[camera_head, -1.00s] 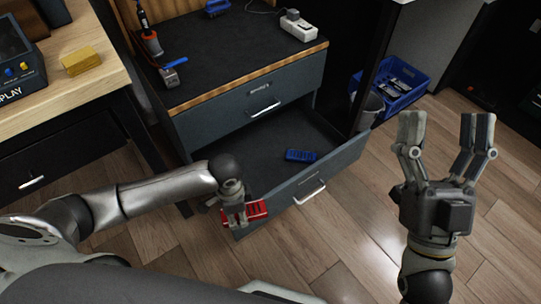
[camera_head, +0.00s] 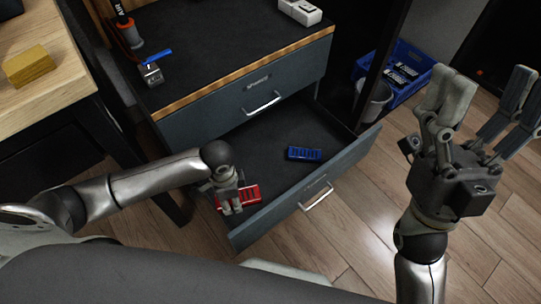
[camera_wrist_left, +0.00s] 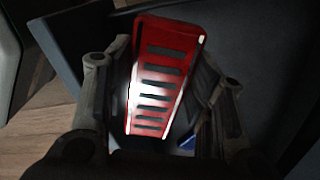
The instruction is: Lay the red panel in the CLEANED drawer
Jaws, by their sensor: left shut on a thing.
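The red slotted panel (camera_head: 240,197) is held by my left gripper (camera_head: 232,204), which is shut on it at the left end of the open lower drawer (camera_head: 268,152). In the left wrist view the panel (camera_wrist_left: 162,78) stands between the two fingers, with dark drawer surfaces behind it. I cannot tell whether it touches the drawer. A blue slotted panel (camera_head: 304,154) lies on the drawer floor toward the right. The label on the lower drawer is not readable. My right gripper (camera_head: 480,105) is open and empty, in the air right of the drawer.
The upper drawer (camera_head: 255,98) is closed under a dark worktop with a blue-handled tool (camera_head: 152,70) and a white block (camera_head: 300,11). A wooden bench with a yellow block (camera_head: 30,66) stands left. A blue crate (camera_head: 400,72) and grey bin (camera_head: 375,101) stand behind right.

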